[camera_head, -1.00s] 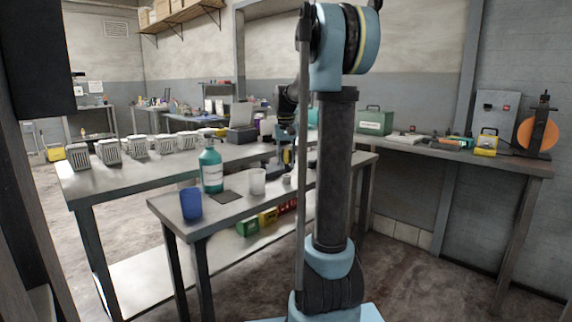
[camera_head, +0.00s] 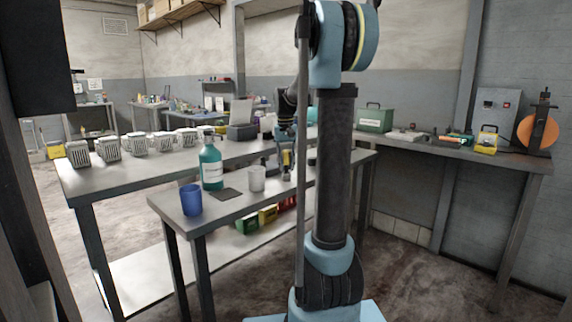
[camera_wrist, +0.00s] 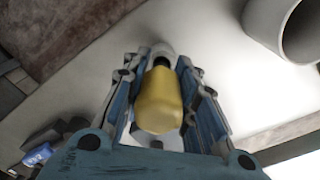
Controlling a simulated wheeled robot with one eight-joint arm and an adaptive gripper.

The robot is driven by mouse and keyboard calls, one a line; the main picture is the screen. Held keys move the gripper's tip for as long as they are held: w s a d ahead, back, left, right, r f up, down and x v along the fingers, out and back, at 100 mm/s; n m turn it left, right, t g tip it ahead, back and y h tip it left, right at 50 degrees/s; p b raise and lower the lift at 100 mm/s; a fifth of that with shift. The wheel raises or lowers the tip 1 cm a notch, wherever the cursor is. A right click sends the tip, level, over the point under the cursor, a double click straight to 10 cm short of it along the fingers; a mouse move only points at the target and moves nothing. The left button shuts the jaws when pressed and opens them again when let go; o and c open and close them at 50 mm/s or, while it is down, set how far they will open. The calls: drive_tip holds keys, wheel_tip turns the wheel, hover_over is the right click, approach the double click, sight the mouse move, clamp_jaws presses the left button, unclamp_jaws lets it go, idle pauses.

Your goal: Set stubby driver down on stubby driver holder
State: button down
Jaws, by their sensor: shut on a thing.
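The stubby driver, with a yellow handle, shows in the wrist view (camera_wrist: 159,101) between the fingers of my gripper (camera_wrist: 165,88). It is also small in the head view (camera_head: 287,161), upright below my gripper (camera_head: 286,146) and low over the near bench. My gripper is shut on its handle. A pale, rounded piece (camera_wrist: 164,49) shows at the far end of the driver in the wrist view; it may be the stubby driver holder. I cannot tell whether the driver touches it. In the head view, the holder is not clearly distinguishable beneath the driver.
The near bench (camera_head: 225,208) bears a blue cup (camera_head: 191,200), a teal pump bottle (camera_head: 211,165), a dark flat pad (camera_head: 227,194) and a whitish cup (camera_head: 257,178). That cup is close to my gripper, at upper right in the wrist view (camera_wrist: 292,28). Colored bins sit below.

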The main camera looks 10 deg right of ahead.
drive_tip(key=shift+f, duration=0.65)
drive_tip(key=c, duration=1.2)
unclamp_jaws()
drive_tip(key=shift+r, duration=0.1)
drive_tip(key=r, duration=1.1)
drive_tip(key=shift+a+r, duration=0.2)
drive_tip(key=shift+r, duration=0.15)
